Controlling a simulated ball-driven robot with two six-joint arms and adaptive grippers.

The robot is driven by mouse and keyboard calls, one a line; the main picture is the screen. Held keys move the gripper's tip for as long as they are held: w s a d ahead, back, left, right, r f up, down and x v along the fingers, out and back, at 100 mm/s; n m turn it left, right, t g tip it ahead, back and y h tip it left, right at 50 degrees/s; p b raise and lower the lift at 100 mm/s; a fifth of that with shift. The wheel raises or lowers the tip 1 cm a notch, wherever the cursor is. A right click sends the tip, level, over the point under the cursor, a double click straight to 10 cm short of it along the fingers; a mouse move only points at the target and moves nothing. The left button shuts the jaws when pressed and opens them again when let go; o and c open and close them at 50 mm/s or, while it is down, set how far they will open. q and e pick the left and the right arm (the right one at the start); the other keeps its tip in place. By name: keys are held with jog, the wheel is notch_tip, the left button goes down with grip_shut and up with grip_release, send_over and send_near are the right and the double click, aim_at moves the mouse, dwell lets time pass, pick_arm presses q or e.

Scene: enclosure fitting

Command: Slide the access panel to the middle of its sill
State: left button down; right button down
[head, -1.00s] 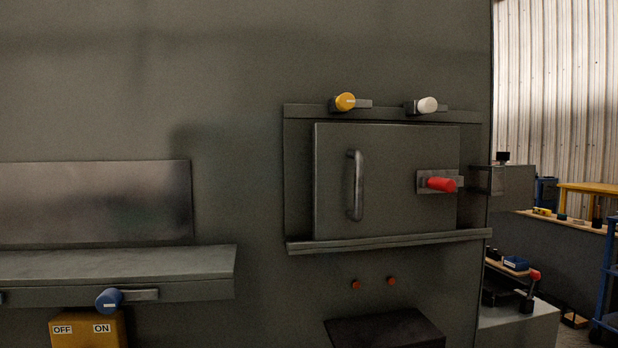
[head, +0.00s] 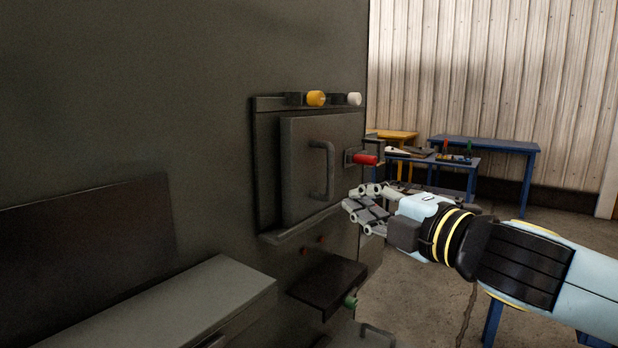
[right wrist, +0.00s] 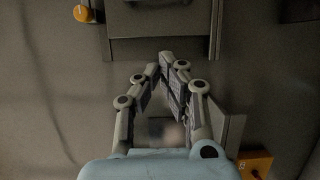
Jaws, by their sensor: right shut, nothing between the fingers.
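The access panel (head: 298,190) is a dark grey plate with an upright bar handle (head: 322,170) on its face. It stands upright on the sill (head: 300,228), a ledge on the enclosure wall. A strip of backing shows left of the panel. My right gripper (head: 354,208) is in front of and to the right of the handle, near the sill's right end in the picture, and does not hold the handle. Its fingers are shut and empty; their tips come together in the right wrist view (right wrist: 166,58). My left gripper is not in view.
A red-handled latch (head: 364,159) sits at the panel's right. A yellow knob (head: 316,98) and a white knob (head: 354,99) are on the upper rail. A dark shelf (head: 328,284) juts out below the sill. A wider ledge (head: 190,305) juts out at lower left.

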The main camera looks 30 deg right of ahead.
jog(key=p, duration=0.2)
send_near(329, 179)
jog(key=w+a+r, duration=0.1)
jog(key=w+a, duration=0.3)
jog(key=a, duration=0.1)
jog(key=shift+w+d+p, duration=0.25)
jog(key=shift+w+d, duration=0.35)
jog(key=shift+w, duration=0.2)
jog(key=shift+w+d+p, duration=0.25)
jog(key=shift+w+d, duration=0.4)
jog(key=shift+w, duration=0.2)
